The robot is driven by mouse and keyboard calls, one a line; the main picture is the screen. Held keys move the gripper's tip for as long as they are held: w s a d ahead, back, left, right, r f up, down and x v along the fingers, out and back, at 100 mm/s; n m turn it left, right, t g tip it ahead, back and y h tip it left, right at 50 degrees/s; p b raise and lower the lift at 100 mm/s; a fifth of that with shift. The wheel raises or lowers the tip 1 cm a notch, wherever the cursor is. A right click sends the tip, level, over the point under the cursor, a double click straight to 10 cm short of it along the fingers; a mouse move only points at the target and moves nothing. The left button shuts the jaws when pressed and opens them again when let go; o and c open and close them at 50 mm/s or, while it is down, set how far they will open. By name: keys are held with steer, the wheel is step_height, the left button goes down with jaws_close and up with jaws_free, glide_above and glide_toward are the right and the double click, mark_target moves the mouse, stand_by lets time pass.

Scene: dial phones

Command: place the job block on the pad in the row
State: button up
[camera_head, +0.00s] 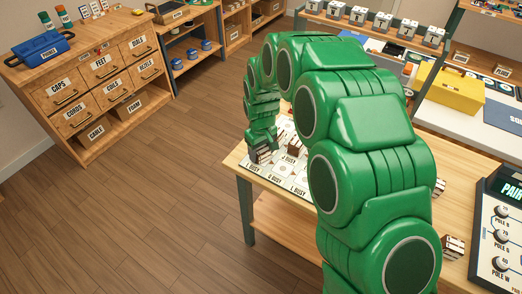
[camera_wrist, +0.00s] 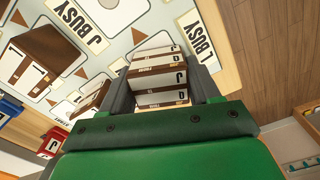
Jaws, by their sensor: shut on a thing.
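My gripper (camera_wrist: 160,82) is shut on a brown-and-white striped block (camera_wrist: 160,76), which I take to be the job block. Its faces carry small dark letters, one of them a J. In the head view my gripper (camera_head: 262,143) is low over the near left corner of a pale board (camera_head: 283,178) on the table, with the block (camera_head: 262,156) below its fingers. The board has printed pads and labels such as J BUSY and L BUSY. I cannot tell whether the block touches the board.
Another brown-and-white block (camera_wrist: 35,62) stands on the board beside J BUSY. A further block (camera_wrist: 92,100), a red one (camera_wrist: 52,140) and a blue one (camera_wrist: 8,108) are near. A PAIR panel (camera_head: 500,225) is at the right. My arm hides much of the table.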

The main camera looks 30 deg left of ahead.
mark_target(261, 148)
steer(key=shift+f, duration=0.15)
steer(key=o, duration=1.1)
step_height(261, 148, up, 12)
steer(key=shift+r, duration=0.15)
